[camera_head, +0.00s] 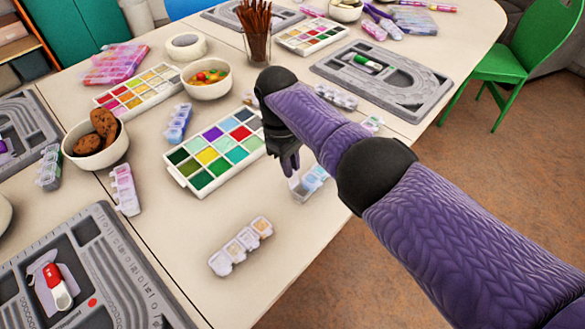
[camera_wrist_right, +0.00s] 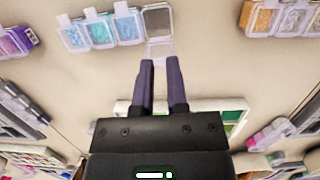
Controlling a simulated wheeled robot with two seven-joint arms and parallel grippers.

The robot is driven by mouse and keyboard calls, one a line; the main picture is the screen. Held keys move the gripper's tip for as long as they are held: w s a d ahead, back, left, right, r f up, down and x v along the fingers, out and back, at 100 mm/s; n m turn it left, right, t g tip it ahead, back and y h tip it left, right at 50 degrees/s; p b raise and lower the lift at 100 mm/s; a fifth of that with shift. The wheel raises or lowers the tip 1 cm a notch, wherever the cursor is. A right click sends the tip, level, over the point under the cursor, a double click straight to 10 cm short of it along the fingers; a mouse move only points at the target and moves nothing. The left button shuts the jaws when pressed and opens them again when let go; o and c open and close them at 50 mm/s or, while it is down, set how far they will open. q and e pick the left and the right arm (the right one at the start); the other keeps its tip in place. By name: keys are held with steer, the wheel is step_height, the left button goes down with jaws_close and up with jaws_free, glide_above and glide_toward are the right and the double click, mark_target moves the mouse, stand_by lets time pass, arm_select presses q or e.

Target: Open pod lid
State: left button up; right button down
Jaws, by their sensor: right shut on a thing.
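A strip of small clear pods holding blue beads (camera_wrist_right: 100,32) lies on the table in the right wrist view. In the head view the strip (camera_head: 313,181) is partly hidden behind my right gripper (camera_head: 290,163). The end pod (camera_wrist_right: 157,20) looks greyish, unlike its blue neighbours. A clear pod lid (camera_wrist_right: 160,47) stretches from it toward my fingers and looks swung open. My right gripper (camera_wrist_right: 160,66) is shut on this lid, its dark purple fingers close together at the near edge. The exact contact is hard to see. My left gripper is not in view.
A white palette of coloured squares (camera_head: 182,160) lies left of my right gripper. Another pod strip (camera_head: 241,246) lies in front on bare table. Grey bead boards (camera_head: 420,110) and a brush cup (camera_head: 257,48) stand further back. A cookie bowl (camera_head: 80,155) is at left.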

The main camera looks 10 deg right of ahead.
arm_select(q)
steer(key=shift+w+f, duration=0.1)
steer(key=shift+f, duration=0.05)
arm_select(e)
steer(key=shift+f, duration=0.15)
steer(key=c, duration=0.9)
jaws_free()
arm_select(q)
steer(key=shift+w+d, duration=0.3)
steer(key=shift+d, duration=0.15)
arm_select(e)
steer(key=shift+r, duration=0.3)
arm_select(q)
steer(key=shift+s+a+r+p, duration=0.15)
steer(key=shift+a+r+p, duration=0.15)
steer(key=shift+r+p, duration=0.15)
arm_select(e)
step_height(320, 180, up, 9)
steer(key=w+a, duration=0.1)
steer(key=shift+w+r, duration=0.15)
